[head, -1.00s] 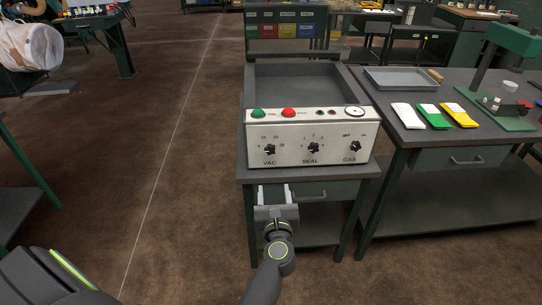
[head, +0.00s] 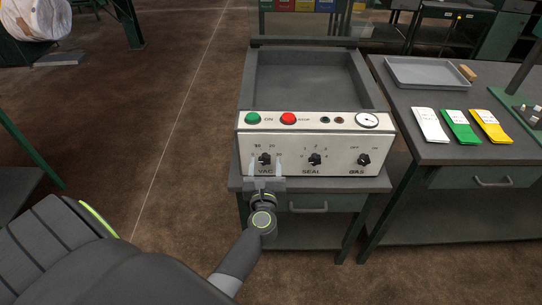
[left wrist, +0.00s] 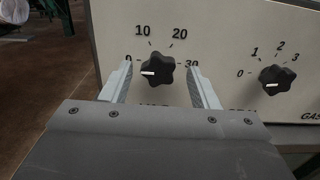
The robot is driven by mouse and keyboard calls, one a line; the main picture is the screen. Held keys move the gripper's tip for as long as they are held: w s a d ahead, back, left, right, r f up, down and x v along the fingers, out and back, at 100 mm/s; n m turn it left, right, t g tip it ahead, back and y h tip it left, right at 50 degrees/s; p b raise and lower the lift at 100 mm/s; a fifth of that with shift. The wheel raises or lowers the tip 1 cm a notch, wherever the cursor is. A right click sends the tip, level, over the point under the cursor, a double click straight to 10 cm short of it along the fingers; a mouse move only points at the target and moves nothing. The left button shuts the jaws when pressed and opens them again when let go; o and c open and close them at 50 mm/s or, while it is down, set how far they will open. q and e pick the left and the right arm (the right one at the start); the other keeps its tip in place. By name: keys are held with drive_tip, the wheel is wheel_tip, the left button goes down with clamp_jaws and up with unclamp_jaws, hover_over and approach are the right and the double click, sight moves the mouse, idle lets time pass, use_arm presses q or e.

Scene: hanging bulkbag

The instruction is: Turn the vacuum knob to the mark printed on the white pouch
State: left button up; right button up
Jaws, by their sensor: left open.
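The vacuum knob (head: 264,159) is a black lobed knob above the label VAC, at the left of the white panel (head: 340,131). In the left wrist view the vacuum knob (left wrist: 157,69) has a white pointer line aimed left, toward the 0 of a scale marked 0, 10, 20, 30. My left gripper (head: 265,163) is open, one finger on each side of this knob; I cannot tell whether they touch it. The left gripper's fingers (left wrist: 160,65) also flank it in the wrist view. The white pouch (head: 430,125) lies on the right table; its print is too small to read.
SEAL (head: 315,159) and GAS (head: 363,160) knobs sit to the right. Above are a green button (head: 252,118), a red button (head: 289,118) and a round gauge (head: 367,120). Green (head: 460,127) and yellow (head: 491,127) pouches lie beside the white one, before a grey tray (head: 427,72).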

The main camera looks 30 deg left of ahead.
use_arm(q)
drive_tip(key=shift+a+r, duration=0.1)
drive_tip(key=shift+c, duration=0.2)
drive_tip(key=c, duration=0.9)
drive_tip(key=shift+c, duration=0.2)
use_arm(e)
drive_tip(key=shift+s+d, duration=0.25)
drive_tip(key=shift+d, duration=0.05)
